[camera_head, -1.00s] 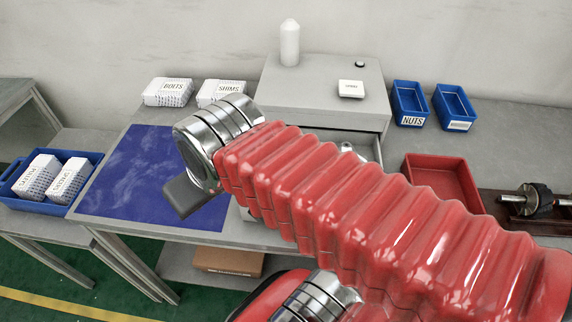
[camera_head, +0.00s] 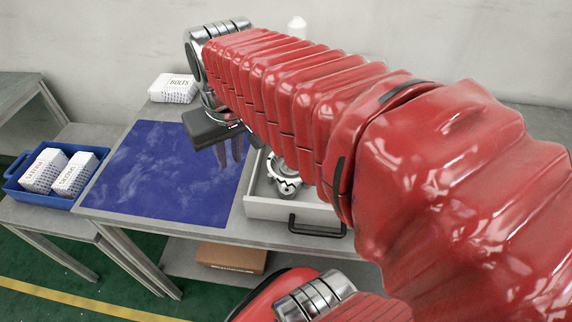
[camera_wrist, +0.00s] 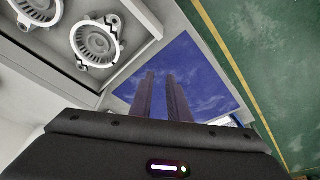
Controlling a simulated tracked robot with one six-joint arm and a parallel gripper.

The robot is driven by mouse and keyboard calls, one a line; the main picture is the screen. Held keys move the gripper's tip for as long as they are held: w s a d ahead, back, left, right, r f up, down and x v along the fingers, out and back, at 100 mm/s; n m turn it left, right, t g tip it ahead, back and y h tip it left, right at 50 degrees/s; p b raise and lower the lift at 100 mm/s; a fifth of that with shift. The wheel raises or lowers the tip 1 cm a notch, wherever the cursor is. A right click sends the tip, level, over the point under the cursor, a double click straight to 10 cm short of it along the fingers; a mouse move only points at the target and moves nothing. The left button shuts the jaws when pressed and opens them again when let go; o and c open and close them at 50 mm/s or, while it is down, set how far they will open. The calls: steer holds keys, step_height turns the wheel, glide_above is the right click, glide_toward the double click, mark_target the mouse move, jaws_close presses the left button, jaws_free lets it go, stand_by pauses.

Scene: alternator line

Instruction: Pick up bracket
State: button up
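An open drawer (camera_head: 262,205) holds a round silvery-grey slotted part (camera_head: 285,183), which looks like an alternator bracket. My arm hides the rest of the drawer in the head view. In the wrist view the drawer shows at upper left with two such brackets: one whole (camera_wrist: 96,45) and one cut by the top edge (camera_wrist: 36,8). My gripper (camera_head: 230,158) hangs fingers down over the right edge of the blue mat, left of the drawer. In the wrist view its two fingers (camera_wrist: 161,75) stand slightly apart with nothing between them.
The blue mat (camera_head: 150,175) is bare on the table's left. A white BOLTS box (camera_head: 173,88) stands behind it. A blue bin (camera_head: 92,158) with two white boxes sits on the lower left table. The drawer's black handle (camera_head: 318,230) juts forward. A cardboard box (camera_head: 231,257) lies below.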

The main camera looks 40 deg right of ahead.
steer(key=w+d+f+m+g, duration=0.1)
steer(key=w+d+m+g, duration=0.1)
steer(key=d, duration=1)
steer(key=shift+w+d+f+m+g+y, duration=0.2)
steer(key=shift+w+m+g+y, duration=0.2)
steer(key=shift+m+g, duration=0.25)
glide_above(269, 167)
steer(key=f, duration=0.8)
steer(key=shift+s+f, duration=0.2)
steer(key=shift+f, duration=0.1)
steer(key=shift+w+f, duration=0.2)
steer(key=shift+f, duration=2.45)
steer(key=shift+c, duration=0.2)
